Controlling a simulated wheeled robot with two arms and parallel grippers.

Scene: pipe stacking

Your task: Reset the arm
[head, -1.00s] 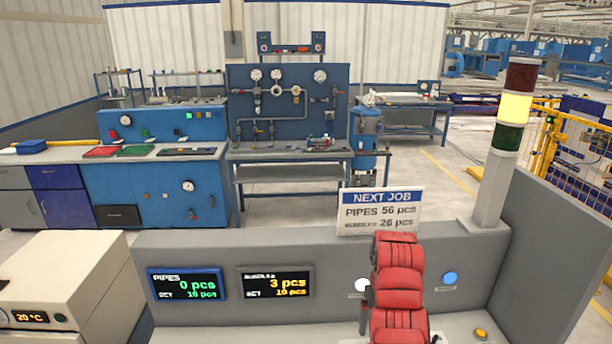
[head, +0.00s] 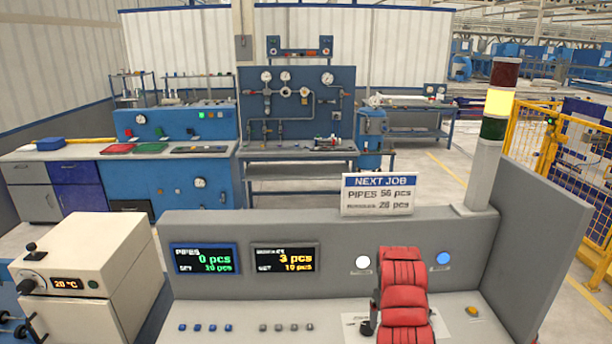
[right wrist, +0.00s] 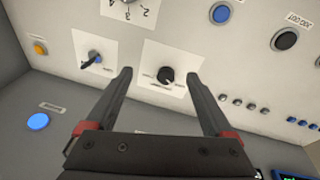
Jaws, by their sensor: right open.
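My right arm (head: 404,297) shows red in the head view, in front of the grey console; its gripper is not clearly seen there. In the right wrist view my right gripper (right wrist: 160,76) is open, with nothing between its dark fingers. Its tips frame a black rotary knob (right wrist: 166,77) on a white label; I cannot tell the distance to the panel. A second switch (right wrist: 93,58) lies left of the fingers. My left gripper is in neither view.
The console (head: 335,220) carries a pipes display (head: 206,259), a second display (head: 285,257) and rows of small buttons. A signal tower (head: 493,135) glows yellow. A beige box (head: 95,250) stands at left. A yellow fence (head: 530,140) is at right.

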